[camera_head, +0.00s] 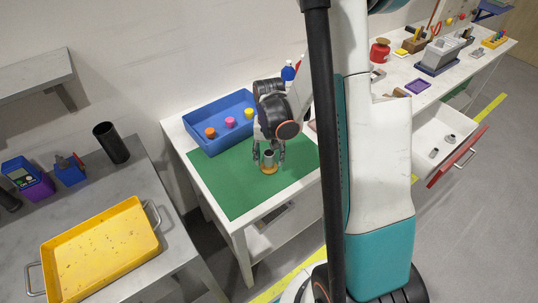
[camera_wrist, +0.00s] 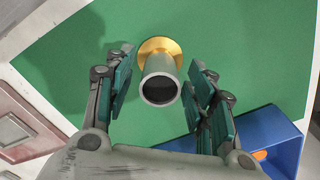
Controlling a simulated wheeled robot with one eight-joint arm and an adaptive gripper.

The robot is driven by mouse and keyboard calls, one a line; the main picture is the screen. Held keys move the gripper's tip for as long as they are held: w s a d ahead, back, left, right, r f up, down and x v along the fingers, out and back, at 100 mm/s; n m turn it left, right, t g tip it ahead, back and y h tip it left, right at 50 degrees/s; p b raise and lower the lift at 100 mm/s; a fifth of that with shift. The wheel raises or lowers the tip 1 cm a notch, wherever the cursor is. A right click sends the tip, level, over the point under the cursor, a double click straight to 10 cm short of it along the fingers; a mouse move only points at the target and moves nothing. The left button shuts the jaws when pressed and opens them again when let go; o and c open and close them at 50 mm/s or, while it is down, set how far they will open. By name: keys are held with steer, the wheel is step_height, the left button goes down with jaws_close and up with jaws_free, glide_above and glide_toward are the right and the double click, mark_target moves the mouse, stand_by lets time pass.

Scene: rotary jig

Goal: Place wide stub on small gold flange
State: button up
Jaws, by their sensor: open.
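The wide stub (camera_wrist: 160,88) is a short grey hollow cylinder, seen with its open end toward the wrist camera. It appears upright on the small gold flange (camera_wrist: 160,47), a round gold disc on the green mat. The head view also shows the stub (camera_head: 268,158) and the flange (camera_head: 269,170) below it. My gripper (camera_wrist: 163,70) is open, with one finger on each side of the stub and visible gaps between. In the head view my gripper (camera_head: 269,152) points down over the stub. The contact between stub and flange is partly hidden by the stub itself.
A green mat (camera_head: 230,185) covers the white table. A blue bin (camera_head: 208,148) with orange, pink and yellow pieces stands behind my gripper. A yellow tray (camera_head: 100,250) lies on the grey table at left. An open drawer (camera_head: 455,125) at right holds small grey parts.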

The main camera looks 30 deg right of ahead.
mark_target(269, 152)
steer(key=shift+r, duration=0.15)
step_height(269, 152, up, 12)
steer(key=p, duration=0.3)
stand_by(0.4)
